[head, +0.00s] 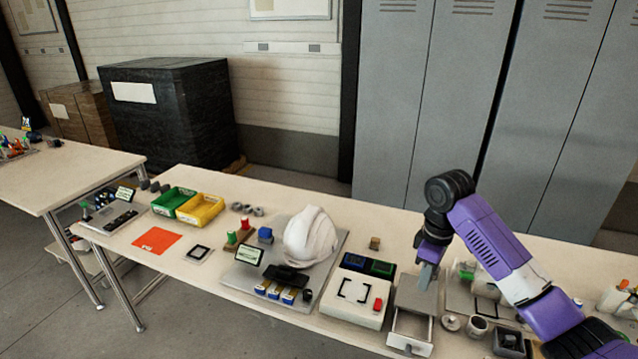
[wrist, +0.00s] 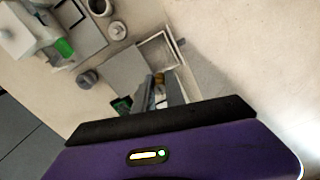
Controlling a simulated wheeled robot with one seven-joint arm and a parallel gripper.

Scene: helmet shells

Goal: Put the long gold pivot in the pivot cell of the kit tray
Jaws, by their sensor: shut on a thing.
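My gripper (head: 425,282) is over the grey drawer box at the right part of the table. In the wrist view my gripper (wrist: 160,88) has its fingers close together around a small gold piece (wrist: 159,78), which looks like the long gold pivot. Only a little of it shows, so its length and tilt are unclear. In the head view the pivot cannot be made out. Which tray is the kit tray is unclear; a grey tray (head: 236,278) carries a white helmet shell (head: 310,238), and no pivot cell can be picked out.
The drawer box (head: 416,296) has its drawer (head: 399,340) pulled out towards the front. A white fixture (head: 345,312) with a red button stands left of it. Green (head: 172,200) and yellow bins (head: 200,210) stand further left. Cups and parts crowd the right, near my arm.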

